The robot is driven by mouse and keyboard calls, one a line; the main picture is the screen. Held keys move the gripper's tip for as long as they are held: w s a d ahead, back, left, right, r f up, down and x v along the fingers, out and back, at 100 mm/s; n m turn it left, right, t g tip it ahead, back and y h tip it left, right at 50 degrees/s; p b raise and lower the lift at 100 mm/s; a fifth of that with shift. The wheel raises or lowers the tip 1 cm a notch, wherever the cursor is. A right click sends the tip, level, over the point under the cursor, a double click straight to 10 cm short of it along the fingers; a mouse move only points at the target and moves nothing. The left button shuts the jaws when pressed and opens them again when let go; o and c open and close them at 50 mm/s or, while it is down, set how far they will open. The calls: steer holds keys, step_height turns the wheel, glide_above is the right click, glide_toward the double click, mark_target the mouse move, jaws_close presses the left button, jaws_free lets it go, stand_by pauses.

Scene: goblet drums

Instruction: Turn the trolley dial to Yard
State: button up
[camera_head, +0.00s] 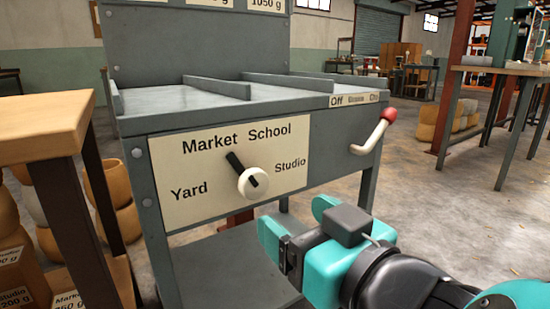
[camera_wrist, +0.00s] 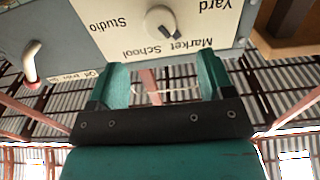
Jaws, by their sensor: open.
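The dial (camera_head: 253,182) is a round white knob with a black pointer on the cream front panel (camera_head: 180,205) of the grey trolley. The panel reads Yard at lower left, Market at upper left, School at upper right and Studio at right. The pointer slants up and left, towards Market. My gripper (camera_head: 297,222) has teal fingers and is open and empty, in front of the panel, right of and below the dial in the head view. In the wrist view the dial (camera_wrist: 160,20) appears upside down, beyond the open fingertips (camera_wrist: 163,75) and apart from them.
A red-tipped white lever (camera_head: 372,135) sticks out at the trolley's right corner, under a strip label starting with Off. A wooden table (camera_head: 45,125) stands close on the left, with drums below it. The floor right of the trolley is mostly clear.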

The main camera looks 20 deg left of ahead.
mark_target(256, 188)
steer(key=p+x, duration=0.1)
steer(key=x, duration=1)
steer(key=shift+w+a, duration=0.1)
steer(key=shift+w, duration=0.05)
steer(key=c, duration=0.9)
